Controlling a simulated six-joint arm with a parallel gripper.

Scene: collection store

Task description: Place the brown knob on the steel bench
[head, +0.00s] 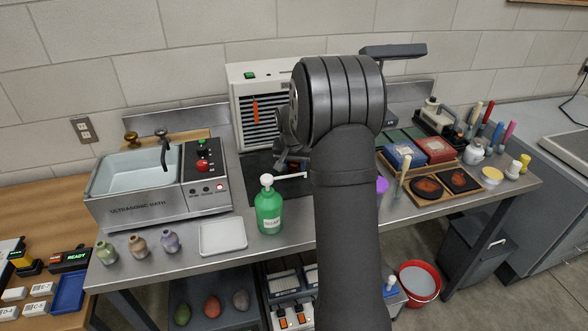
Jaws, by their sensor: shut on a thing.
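My gripper (287,158) is at the middle of the steel bench (215,265), in front of the white fume unit and partly hidden by my own arm. It is shut on a small dark reddish-brown piece (294,165), which looks like the brown knob; its shape is mostly covered by the fingers. The gripper and piece appear over a black mat (262,172). I cannot tell whether the piece touches the mat or hangs above it.
A green pump bottle (269,210) stands close in front of my gripper. The ultrasonic bath (150,205), small vases (139,244) and a white tray (223,238) are left. Boxes (433,150) and a wooden tray (411,197) are right. Bare steel shows along the front edge.

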